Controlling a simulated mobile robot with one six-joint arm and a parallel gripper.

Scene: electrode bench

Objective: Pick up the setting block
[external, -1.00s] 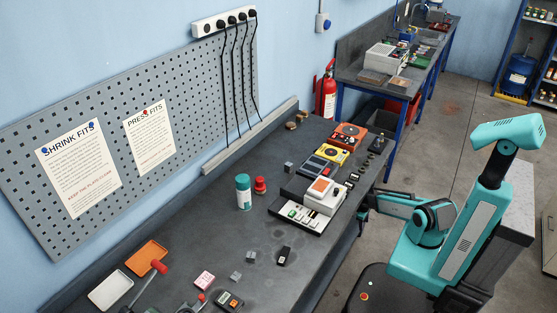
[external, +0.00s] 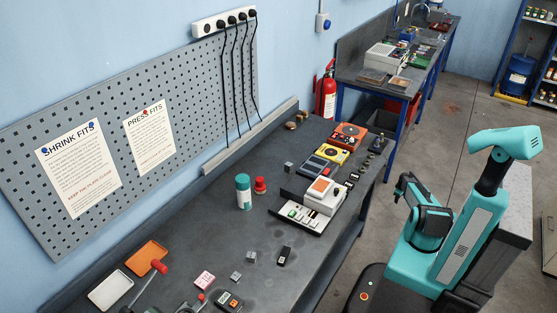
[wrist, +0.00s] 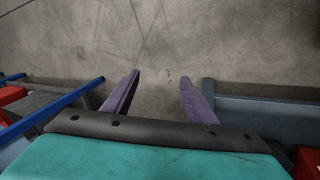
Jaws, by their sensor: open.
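Small grey metal blocks lie on the dark bench (external: 200,255): one at its front (external: 236,276), another grey block (external: 250,257) just behind it, and a third grey block (external: 289,168) farther back. A black block (external: 284,255) with a light mark lies to their right. I cannot tell which is the setting block. My gripper (wrist: 160,86) is open and empty in the wrist view, its two purple fingers apart over bare floor. In the external view my arm is folded beside the bench, off its right edge, well away from the blocks; the fingertips are hard to make out there.
A white-topped device (external: 323,196), a teal-capped bottle (external: 243,191), a red-capped item (external: 260,186) and a yellow instrument (external: 332,153) stand on the bench. The middle of the bench is fairly clear.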

